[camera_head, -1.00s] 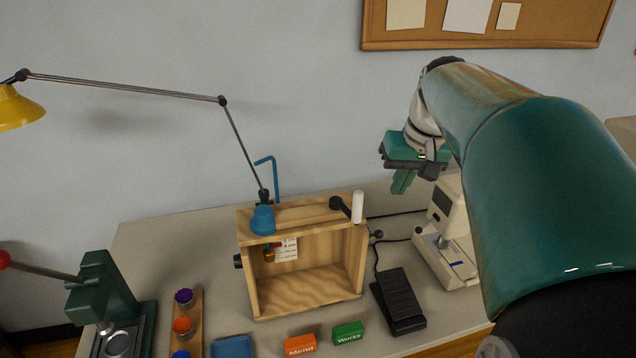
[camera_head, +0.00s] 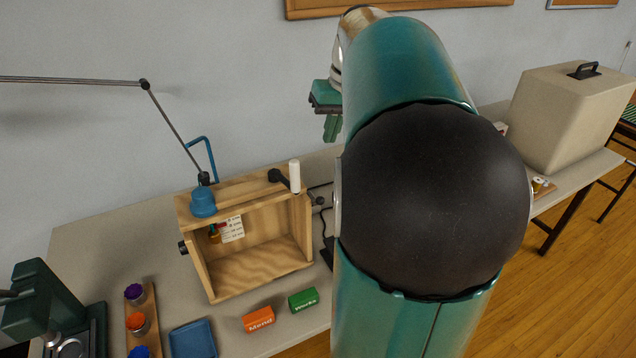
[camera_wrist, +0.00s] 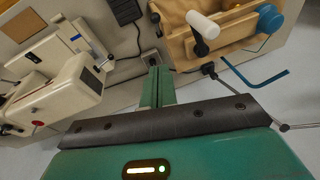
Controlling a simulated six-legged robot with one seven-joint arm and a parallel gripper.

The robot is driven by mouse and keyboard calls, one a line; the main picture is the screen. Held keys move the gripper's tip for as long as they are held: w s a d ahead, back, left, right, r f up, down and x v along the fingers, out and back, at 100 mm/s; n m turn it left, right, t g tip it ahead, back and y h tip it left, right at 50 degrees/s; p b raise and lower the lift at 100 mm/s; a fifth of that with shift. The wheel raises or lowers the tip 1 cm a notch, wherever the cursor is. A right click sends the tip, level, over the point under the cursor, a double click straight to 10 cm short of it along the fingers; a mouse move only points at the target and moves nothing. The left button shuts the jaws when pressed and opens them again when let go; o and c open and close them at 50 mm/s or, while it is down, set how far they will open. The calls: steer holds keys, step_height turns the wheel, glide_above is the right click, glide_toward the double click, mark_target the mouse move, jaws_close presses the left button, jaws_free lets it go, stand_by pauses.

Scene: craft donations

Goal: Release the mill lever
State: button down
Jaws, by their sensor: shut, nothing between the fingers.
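A wooden box frame (camera_head: 245,283) with an open front stands on the table. A blue cup-shaped part (camera_head: 203,203) and a bent blue rod (camera_head: 210,158) are at its top left. A black lever arm with a white upright handle (camera_head: 295,176) is at its top right; this may be the mill lever. The white handle (camera_wrist: 202,24) also shows in the wrist view. My gripper (camera_head: 331,130) is shut and empty, above and right of the box in the head view. Its green fingers (camera_wrist: 157,85) look clear of the handle.
A green press-like machine (camera_head: 40,310) stands at left beside a rack of coloured pots (camera_head: 137,322). Orange (camera_head: 258,319) and green (camera_head: 303,300) blocks lie in front of the box. A white machine (camera_wrist: 75,80) and black pedal (camera_wrist: 125,10) show in the wrist view.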

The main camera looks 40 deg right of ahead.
steer(key=shift+w+f, duration=0.1)
steer(key=shift+f, duration=0.1)
glide_above(315, 202)
steer(key=s+d, duration=0.1)
steer(key=s+d+f+x, duration=0.1)
steer(key=s+x, duration=0.2)
steer(key=x, duration=0.9)
steer(key=shift+a, duration=0.2)
